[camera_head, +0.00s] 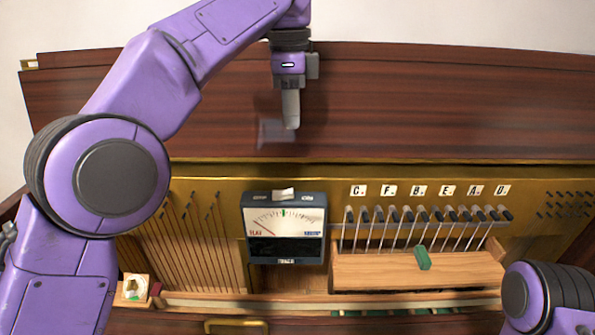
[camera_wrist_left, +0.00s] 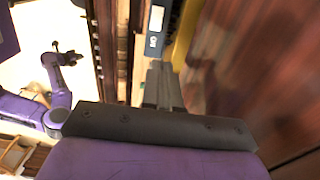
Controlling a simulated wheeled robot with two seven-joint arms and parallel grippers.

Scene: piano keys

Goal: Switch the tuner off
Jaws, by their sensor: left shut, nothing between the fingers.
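The tuner (camera_head: 312,247) is a dark blue box with a cream needle dial, set in the brass panel at the middle of the head view. A white rocker switch (camera_head: 284,194) sits on its top strip, slightly tilted; I cannot read which side is on. My left gripper (camera_head: 291,127) is shut and empty, pointing down in front of the wooden board, above the switch and apart from it. In the left wrist view, its fingers (camera_wrist_left: 160,72) point towards a dark blue strip with a pale label, likely the tuner (camera_wrist_left: 172,22). My right gripper (camera_wrist_left: 68,57) shows small and unclear there.
Right of the tuner are lettered plates, a row of dark-tipped levers (camera_head: 420,214) and a wooden block (camera_head: 365,272) with a green piece (camera_head: 422,257). Thin rods (camera_head: 205,240) stand left. A small wooden box (camera_head: 133,290) sits lower left. Space above the tuner is clear.

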